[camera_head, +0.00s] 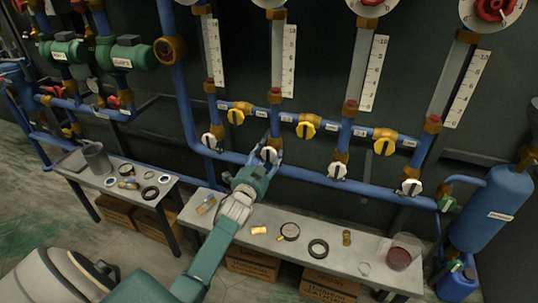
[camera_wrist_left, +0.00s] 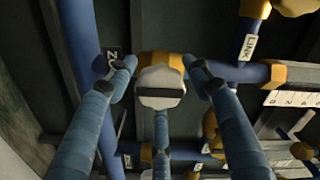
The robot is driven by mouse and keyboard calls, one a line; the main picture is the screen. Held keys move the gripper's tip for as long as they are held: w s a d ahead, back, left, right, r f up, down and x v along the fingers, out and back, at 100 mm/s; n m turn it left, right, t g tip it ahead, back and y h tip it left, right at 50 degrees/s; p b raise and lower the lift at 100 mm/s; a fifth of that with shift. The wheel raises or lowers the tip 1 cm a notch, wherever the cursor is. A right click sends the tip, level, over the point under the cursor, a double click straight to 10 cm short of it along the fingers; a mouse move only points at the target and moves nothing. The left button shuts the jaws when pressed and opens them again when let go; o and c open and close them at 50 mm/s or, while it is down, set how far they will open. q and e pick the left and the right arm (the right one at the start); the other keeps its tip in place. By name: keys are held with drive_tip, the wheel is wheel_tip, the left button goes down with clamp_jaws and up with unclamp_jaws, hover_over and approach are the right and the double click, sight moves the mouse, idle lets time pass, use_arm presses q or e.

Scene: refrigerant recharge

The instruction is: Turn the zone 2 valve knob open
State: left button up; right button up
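Four-way row aside, the white valve knob (camera_head: 268,154) at my left gripper is the second from the left on the lower blue pipe. In the left wrist view this knob (camera_wrist_left: 160,90) is white with a dark slot lying across, on a brass body. My left gripper (camera_head: 266,150) reaches up to it from below. Its blue fingers (camera_wrist_left: 160,78) stand open on the left and right of the knob, with visible gaps. My right gripper is not in view.
Other white knobs stand left (camera_head: 210,141) and right (camera_head: 337,170). Yellow valves (camera_head: 306,129) sit above on the linked pipes. A grey bench (camera_head: 210,222) with loose parts lies below. A blue cylinder (camera_head: 490,210) stands at the right.

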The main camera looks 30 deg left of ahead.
use_arm(q)
drive_tip(key=shift+o, duration=0.8)
drive_tip(key=shift+a+f, duration=0.1)
drive_tip(key=shift+a, duration=0.05)
drive_tip(key=shift+s+d, duration=0.25)
drive_tip(key=v, duration=1.1)
drive_tip(key=shift+s, duration=0.3)
drive_tip(key=shift+a, duration=0.1)
